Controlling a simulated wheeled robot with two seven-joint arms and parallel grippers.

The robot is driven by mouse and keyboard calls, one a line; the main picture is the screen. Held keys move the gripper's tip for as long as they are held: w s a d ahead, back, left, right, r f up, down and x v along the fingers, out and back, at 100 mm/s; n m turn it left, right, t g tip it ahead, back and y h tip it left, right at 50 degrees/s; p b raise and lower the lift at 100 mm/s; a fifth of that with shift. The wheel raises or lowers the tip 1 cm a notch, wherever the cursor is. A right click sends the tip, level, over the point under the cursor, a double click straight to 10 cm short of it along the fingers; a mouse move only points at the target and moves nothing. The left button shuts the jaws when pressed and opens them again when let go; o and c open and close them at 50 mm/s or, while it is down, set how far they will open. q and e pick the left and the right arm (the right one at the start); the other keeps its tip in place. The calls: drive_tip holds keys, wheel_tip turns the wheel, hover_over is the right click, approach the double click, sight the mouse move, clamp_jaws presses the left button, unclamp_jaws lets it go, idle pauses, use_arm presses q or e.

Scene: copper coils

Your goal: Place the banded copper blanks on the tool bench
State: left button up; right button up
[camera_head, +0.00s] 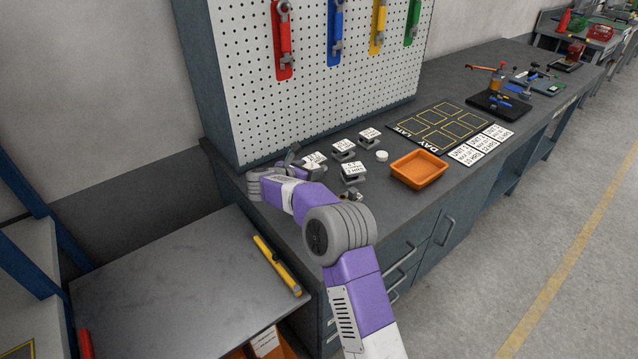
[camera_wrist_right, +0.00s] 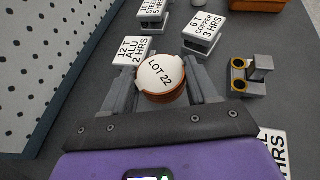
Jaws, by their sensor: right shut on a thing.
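My right gripper (camera_wrist_right: 162,88) is shut on a round copper blank (camera_wrist_right: 160,80) with a white top marked LOT 22, its two fingers on either side of it. A copper-coloured edge shows below the white top. In the head view my right arm reaches over the near left end of the tool bench (camera_head: 395,205); the blank is hard to make out there. Labelled grey blocks stand by it, one marked 12 T ALU 2 HRS (camera_wrist_right: 132,51) and one marked 6 T COPPER 3 HRS (camera_wrist_right: 204,30). My left gripper is not in view.
A grey fixture with yellow-rimmed rings (camera_wrist_right: 247,74) lies to the right in the wrist view. An orange tray (camera_head: 418,170), a white disc (camera_head: 381,156) and a black mat with yellow squares (camera_head: 437,122) lie along the bench. A pegboard (camera_head: 330,90) rises behind.

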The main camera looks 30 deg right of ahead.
wheel_tip(320, 180, down, 7)
drive_tip(key=shift+r+b, duration=0.1)
drive_tip(key=shift+b, duration=0.8)
drive_tip(key=shift+r, duration=0.1)
drive_tip(key=o, duration=1.2)
drive_tip(key=shift+c, duration=0.2)
drive_tip(key=p+v, duration=0.2)
drive_tip(key=v, duration=1)
drive_tip(key=shift+s, duration=0.1)
